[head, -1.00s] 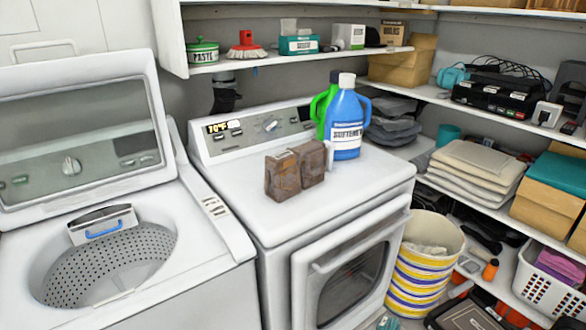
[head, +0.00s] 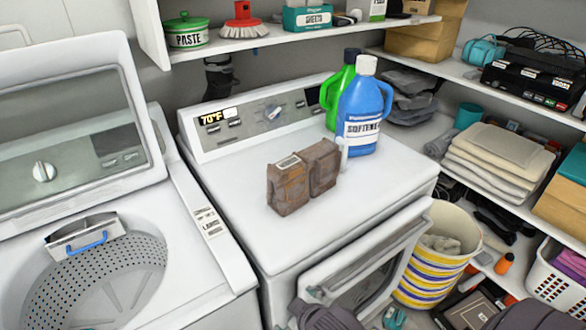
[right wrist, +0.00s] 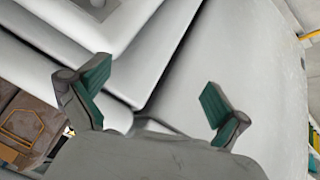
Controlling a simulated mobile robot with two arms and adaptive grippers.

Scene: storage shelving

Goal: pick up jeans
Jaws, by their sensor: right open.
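No jeans can be made out for certain. Two brown, block-like items with seams and a pale label (head: 302,176) stand side by side on the white dryer top (head: 240,215); I cannot tell whether they are folded cloth. In the right wrist view my right gripper (right wrist: 155,90) is open and empty, its green-padded fingers spread before white machine panels. A brown surface with orange lines (right wrist: 20,125) shows at that view's left edge, outside the fingers. In the head view dark grey parts of mine enter at the bottom edge. My left gripper is not in view.
An open washer (head: 95,290) stands at left. A blue softener bottle (head: 362,115) and green bottle (head: 334,95) stand behind the brown items. Shelves at right hold folded light cloth (head: 495,165) and dark grey cloth (head: 408,100). A striped bin (head: 430,275) stands beside the dryer.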

